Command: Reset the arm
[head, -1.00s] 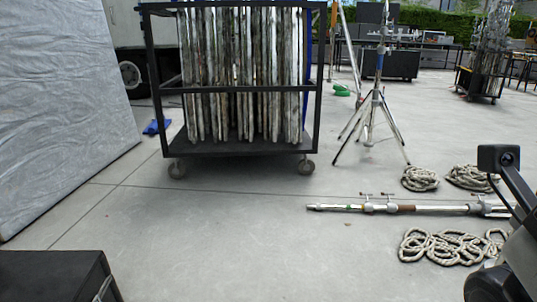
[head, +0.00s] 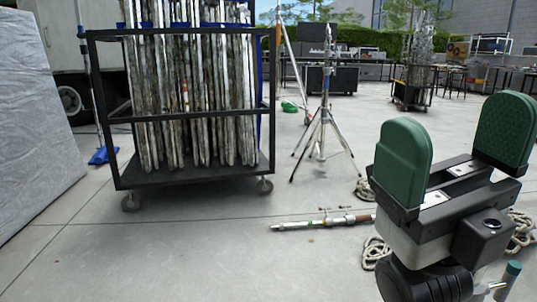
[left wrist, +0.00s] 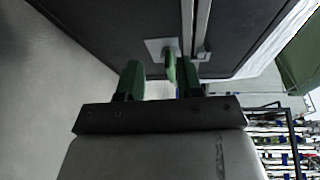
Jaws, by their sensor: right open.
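My right gripper (head: 456,130) stands at the right of the head view, its two green pads wide apart with nothing between them. It hides part of the floor, the ropes and the pole behind it. My left gripper (left wrist: 160,78) shows only in the left wrist view. Its green fingers are apart, close to a dark case (left wrist: 105,30) with a metal plate. A small green piece (left wrist: 171,66) shows between the fingers; I cannot tell whether they touch it.
A black wheeled cart (head: 195,180) of upright boards stands left of centre. A tripod stand (head: 322,125) is behind. A metal pole (head: 300,225) and coiled rope (head: 375,252) lie on the floor. The front middle floor is clear.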

